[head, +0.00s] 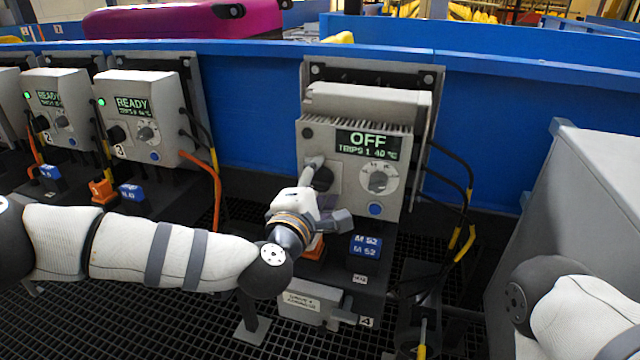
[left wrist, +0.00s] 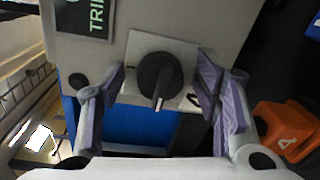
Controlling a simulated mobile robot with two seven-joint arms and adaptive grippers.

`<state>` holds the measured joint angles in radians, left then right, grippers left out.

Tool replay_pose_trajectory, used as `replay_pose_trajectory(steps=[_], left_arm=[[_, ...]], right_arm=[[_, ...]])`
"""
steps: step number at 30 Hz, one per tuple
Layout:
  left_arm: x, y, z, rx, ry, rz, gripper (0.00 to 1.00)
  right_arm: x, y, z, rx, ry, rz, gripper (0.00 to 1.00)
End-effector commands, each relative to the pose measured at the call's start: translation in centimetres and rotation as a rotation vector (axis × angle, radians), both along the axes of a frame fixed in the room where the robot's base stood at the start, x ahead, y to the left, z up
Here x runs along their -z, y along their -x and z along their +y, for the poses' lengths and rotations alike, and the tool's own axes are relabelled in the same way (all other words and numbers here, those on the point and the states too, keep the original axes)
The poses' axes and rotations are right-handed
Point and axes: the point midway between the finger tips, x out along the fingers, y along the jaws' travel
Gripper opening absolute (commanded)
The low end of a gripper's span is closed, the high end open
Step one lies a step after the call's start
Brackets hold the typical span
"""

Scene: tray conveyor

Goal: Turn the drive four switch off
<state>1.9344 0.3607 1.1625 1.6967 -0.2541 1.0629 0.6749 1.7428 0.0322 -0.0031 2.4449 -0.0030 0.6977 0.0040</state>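The drive four box (head: 318,140) is light grey, and its display (head: 367,144) reads OFF in green letters. A tag with a 4 sits low in front of it. Its black rotary switch (head: 323,180) is on the lower left of the face, partly hidden by my left gripper (head: 318,185) in the head view. In the left wrist view the switch (left wrist: 158,80) shows whole on a pale plate, its handle pointing down in the picture. My left gripper (left wrist: 160,78) is open, with a purple-grey finger on each side of the switch and gaps between. My right gripper is out of view.
A grey dial (head: 379,181) and a blue button (head: 376,209) sit right of the switch. Two boxes reading READY (head: 131,104) with green lights stand left. Cables hang beside drive four. A grey cabinet (head: 590,170) stands right; an orange block marked 4 (left wrist: 285,128) is near my gripper.

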Motion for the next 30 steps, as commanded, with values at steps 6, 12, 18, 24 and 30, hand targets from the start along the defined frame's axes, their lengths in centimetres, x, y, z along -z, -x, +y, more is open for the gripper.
replay_pose_trajectory(steps=[6, 12, 18, 24, 30], left_arm=[[0.0, 0.1, 0.1, -0.002, -0.001, -0.001, 0.57], [-0.3, 3.6, 1.3, 0.000, -0.001, 0.002, 0.57], [-0.6, 8.7, 2.9, 0.001, 0.001, 0.002, 0.57], [-0.9, 11.1, 3.7, -0.001, -0.001, 0.000, 0.57], [-0.9, 11.4, 3.8, -0.001, -0.001, -0.001, 0.57]], right_arm=[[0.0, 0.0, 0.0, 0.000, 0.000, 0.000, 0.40], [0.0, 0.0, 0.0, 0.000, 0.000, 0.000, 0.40], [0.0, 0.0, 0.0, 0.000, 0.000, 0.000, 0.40], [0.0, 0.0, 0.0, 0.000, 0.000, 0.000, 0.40], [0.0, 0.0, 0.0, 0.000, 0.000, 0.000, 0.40]])
